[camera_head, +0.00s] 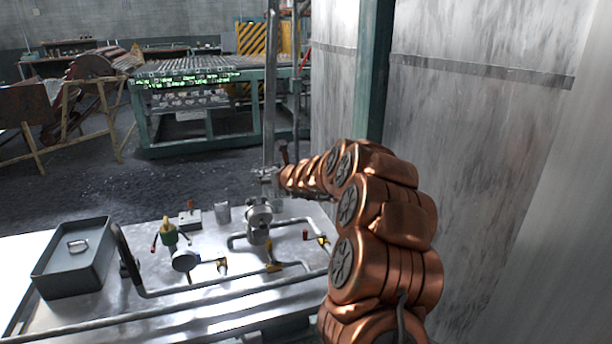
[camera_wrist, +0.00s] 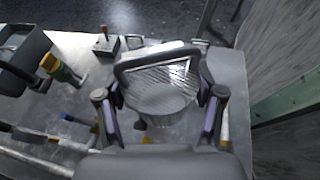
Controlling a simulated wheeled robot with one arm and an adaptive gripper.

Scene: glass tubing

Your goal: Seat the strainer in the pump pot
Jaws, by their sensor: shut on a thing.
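The strainer (camera_wrist: 160,105) is a pale grey mesh basket with a dark curved handle or rim (camera_wrist: 135,68) in the wrist view. My gripper (camera_wrist: 161,98) is shut on it, with one purple-padded finger at each side. In the head view my gripper (camera_head: 268,181) is at the end of the copper arm, above a small metal pot (camera_head: 259,226) among the pipes, which looks like the pump pot. The strainer is too small to make out there. In the wrist view the strainer hides what lies below it, so I cannot tell the gap to the pot.
A green and yellow valve (camera_head: 168,234), a small switch box (camera_head: 190,217) and pipes (camera_head: 200,292) crowd the bench. A vertical post (camera_head: 270,90) rises behind the gripper; a large metal tank (camera_head: 470,130) is at right.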

